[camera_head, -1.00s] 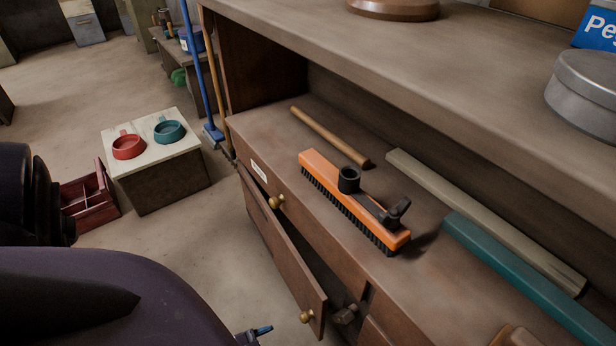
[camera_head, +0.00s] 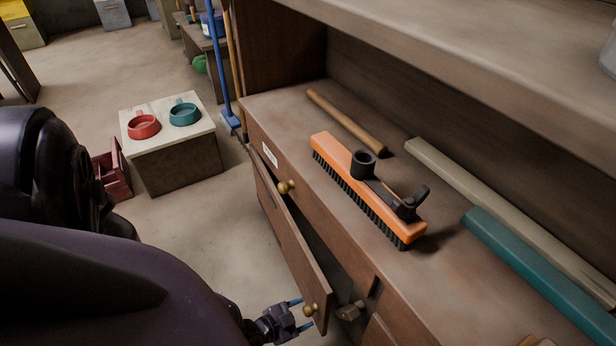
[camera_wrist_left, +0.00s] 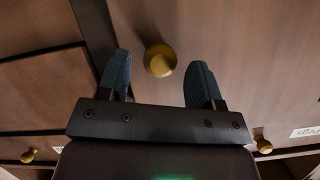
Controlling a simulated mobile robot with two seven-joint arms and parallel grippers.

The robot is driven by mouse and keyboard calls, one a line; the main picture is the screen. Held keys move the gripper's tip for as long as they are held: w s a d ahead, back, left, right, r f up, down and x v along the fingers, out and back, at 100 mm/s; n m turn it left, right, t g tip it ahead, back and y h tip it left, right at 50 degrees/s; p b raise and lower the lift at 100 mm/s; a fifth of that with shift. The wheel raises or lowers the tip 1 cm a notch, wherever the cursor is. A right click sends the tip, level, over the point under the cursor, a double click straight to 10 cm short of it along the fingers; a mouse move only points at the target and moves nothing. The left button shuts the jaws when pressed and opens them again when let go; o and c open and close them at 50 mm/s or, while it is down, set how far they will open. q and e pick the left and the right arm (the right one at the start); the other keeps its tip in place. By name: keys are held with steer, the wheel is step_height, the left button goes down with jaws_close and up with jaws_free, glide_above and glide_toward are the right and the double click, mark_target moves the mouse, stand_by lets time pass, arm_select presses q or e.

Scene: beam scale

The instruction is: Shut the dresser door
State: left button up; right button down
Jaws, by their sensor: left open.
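The dresser (camera_head: 264,118) stands on the right. Its brown wooden door (camera_head: 292,238) hangs ajar below the top drawer, swung out at the near end, with a dark gap behind it. A round brass knob (camera_head: 310,310) sits near the door's free edge. My left gripper (camera_head: 303,314) is open at the outer side of the door, by this knob. In the left wrist view, the knob (camera_wrist_left: 160,60) shows between the two spread blue fingers of the left gripper (camera_wrist_left: 161,75); I cannot tell whether they touch it. My right gripper is not in view.
An orange brush (camera_head: 365,185), a wooden rod (camera_head: 345,122), a beige bar (camera_head: 500,215) and a teal bar (camera_head: 540,275) lie on the dresser. A box with red (camera_head: 144,126) and teal bowls (camera_head: 185,114) stands at left. Floor between is clear.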

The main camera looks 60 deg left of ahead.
arm_select(q)
steer(key=shift+x, duration=0.9)
